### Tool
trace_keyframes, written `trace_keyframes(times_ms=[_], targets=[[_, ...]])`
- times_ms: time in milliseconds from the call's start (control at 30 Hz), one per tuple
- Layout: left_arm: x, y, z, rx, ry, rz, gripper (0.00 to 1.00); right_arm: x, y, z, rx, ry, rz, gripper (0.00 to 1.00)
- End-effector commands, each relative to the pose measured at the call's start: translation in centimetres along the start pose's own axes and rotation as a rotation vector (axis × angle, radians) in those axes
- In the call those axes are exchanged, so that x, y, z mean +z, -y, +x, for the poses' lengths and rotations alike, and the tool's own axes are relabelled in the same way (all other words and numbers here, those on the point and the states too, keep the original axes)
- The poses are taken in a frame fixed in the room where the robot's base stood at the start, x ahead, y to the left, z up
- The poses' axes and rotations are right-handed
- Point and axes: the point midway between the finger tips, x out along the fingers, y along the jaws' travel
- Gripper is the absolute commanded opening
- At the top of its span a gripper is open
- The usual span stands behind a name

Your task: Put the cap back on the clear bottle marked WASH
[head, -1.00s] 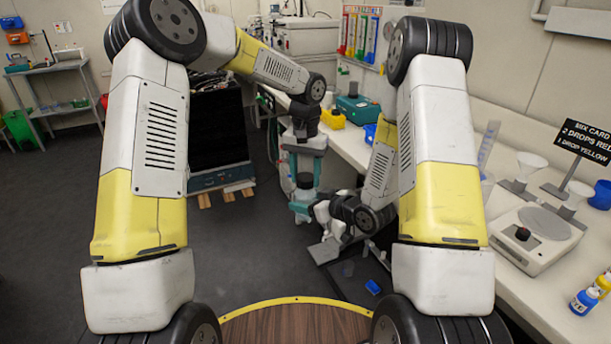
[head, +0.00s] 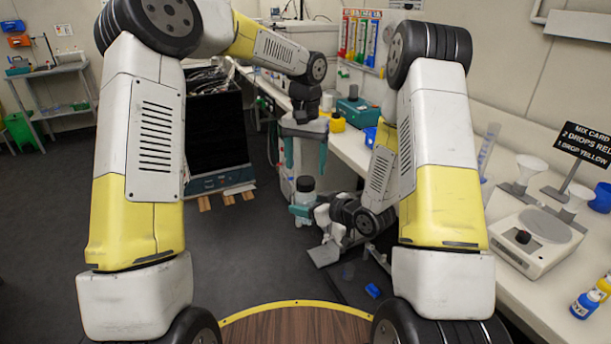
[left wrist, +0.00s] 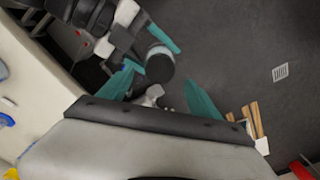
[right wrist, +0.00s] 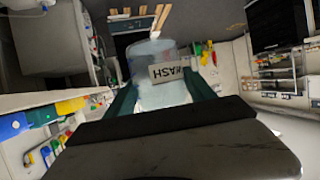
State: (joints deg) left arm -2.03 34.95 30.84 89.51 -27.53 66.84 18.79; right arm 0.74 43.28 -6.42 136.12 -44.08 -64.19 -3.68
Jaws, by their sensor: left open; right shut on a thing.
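The clear bottle (head: 304,198) is upright in my right gripper (head: 301,210), low beside the bench. Its WASH label (right wrist: 168,71) shows in the right wrist view, where the fingers (right wrist: 162,88) close on the bottle's sides. A dark cap (head: 305,183) sits on top of the bottle; it also shows as a dark disc from above in the left wrist view (left wrist: 160,66). I cannot tell how firmly it is seated. My left gripper (head: 304,162) is open and empty, pointing down just above the cap, its fingers clear of it.
The white bench (head: 345,148) runs along the right, with a scale (head: 535,240), funnels, dropper bottles (head: 585,303) and a MIX CARD sign (head: 587,143). A dark cabinet (head: 217,135) on a pallet stands at the back left. The floor left of the grippers is clear.

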Motion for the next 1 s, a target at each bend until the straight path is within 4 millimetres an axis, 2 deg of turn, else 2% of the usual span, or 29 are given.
trace_keyframes(times_ms=[33, 200, 400, 1000], targets=[[-0.1, 0.0, -1.3, -0.001, -0.004, 0.0, 0.73, -0.1, 0.0, 0.0, 0.0, -0.003, -0.001, 0.0], [-0.1, 0.0, -4.4, 0.0, -0.003, 0.0, 0.73, -0.1, 0.0, 0.0, 0.0, -0.003, -0.001, 0.0], [0.0, 0.0, -6.5, 0.0, 0.0, 0.0, 0.73, -0.1, 0.0, 0.0, 0.0, -0.003, -0.001, 0.0], [0.3, 0.1, -7.0, -0.003, -0.004, 0.0, 0.73, -0.1, 0.0, 0.0, 0.0, -0.003, -0.001, 0.0]])
